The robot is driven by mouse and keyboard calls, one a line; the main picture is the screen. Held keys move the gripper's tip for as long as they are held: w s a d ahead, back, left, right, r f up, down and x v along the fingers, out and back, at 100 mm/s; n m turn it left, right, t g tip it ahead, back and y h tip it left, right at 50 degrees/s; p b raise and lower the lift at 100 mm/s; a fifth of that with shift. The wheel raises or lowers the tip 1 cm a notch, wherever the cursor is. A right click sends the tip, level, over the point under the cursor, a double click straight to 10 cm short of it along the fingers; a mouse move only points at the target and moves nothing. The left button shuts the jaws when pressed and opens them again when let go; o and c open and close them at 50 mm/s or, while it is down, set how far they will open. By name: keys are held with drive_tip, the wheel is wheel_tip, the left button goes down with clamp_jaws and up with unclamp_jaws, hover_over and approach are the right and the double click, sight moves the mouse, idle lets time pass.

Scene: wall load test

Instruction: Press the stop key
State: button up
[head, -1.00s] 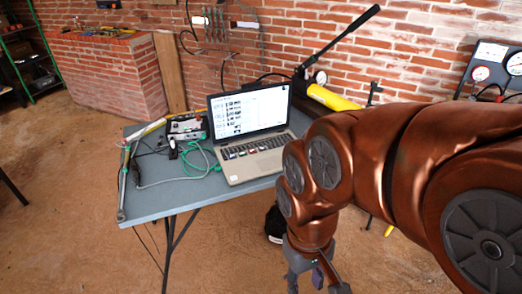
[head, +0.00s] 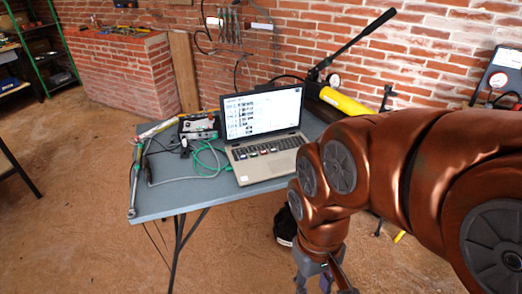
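An open laptop (head: 262,138) stands on the grey-blue table, its lit screen facing my side. Several small coloured key caps (head: 264,151) sit in a row along its keyboard. Their labels are too small to read, so I cannot tell which one is the stop key. My gripper (head: 322,286) points down at the bottom edge, in front of the table's right part and apart from the laptop. Its fingertips are cut off by the picture's edge, so its opening is hidden. My copper-coloured arm covers the table's right side.
The table (head: 170,205) has a bare front-left part. A torque wrench (head: 134,180), green and grey cables (head: 208,160) and an instrument box (head: 199,125) lie left of the laptop. A yellow hand pump (head: 340,101) with a long lever stands behind. A brick wall closes the back.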

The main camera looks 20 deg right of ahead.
clamp_jaws()
idle(1.3)
